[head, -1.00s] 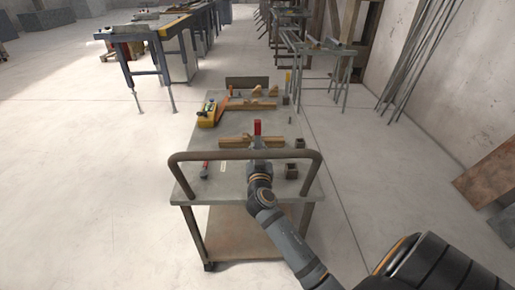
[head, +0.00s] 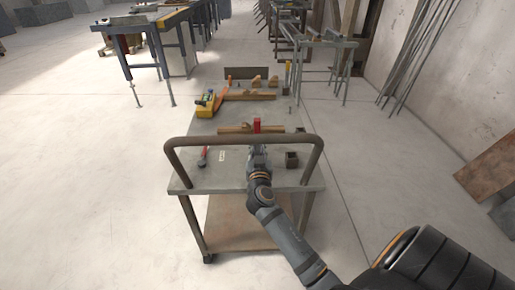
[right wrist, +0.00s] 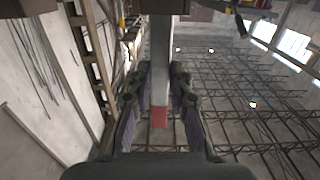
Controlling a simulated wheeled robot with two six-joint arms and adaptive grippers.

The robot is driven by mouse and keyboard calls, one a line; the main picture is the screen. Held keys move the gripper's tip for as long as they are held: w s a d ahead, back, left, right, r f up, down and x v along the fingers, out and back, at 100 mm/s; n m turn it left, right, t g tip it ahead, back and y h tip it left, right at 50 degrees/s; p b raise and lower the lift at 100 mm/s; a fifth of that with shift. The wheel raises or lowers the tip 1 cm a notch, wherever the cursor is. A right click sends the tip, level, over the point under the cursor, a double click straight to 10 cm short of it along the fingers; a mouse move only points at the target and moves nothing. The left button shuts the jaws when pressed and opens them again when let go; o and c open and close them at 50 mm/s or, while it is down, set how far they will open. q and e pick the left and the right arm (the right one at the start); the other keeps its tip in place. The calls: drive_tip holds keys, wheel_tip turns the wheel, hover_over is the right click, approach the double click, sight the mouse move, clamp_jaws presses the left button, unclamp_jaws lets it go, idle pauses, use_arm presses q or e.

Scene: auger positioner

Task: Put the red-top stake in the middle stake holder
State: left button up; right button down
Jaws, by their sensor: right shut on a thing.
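The red-top stake (head: 256,126) is in my right gripper (head: 258,150), above the cart's top. In the right wrist view the grey stake (right wrist: 160,75) runs between the two fingers of the gripper (right wrist: 158,100), its red end (right wrist: 158,117) towards the palm. A dark square holder (head: 291,160) sits on the cart to the right of the gripper. Another dark block beyond it is largely hidden by the cart's handle. The stake's lower end is hidden in the head view. My left gripper is out of view.
The cart (head: 205,122) has a raised tube handle (head: 240,140) across its near side. A wooden piece (head: 236,129), a yellow tool (head: 206,108) and a small red-handled item (head: 203,155) lie on it. A yellow-topped stake (head: 288,70) stands at the far right.

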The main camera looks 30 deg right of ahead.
drive_tip(key=shift+f+b, duration=0.4)
drive_tip(key=c, duration=1.1)
unclamp_jaws()
drive_tip(key=shift+s, duration=0.1)
drive_tip(key=v, duration=0.7)
drive_tip(key=shift+s+a, duration=0.1)
drive_tip(key=shift+a, duration=0.05)
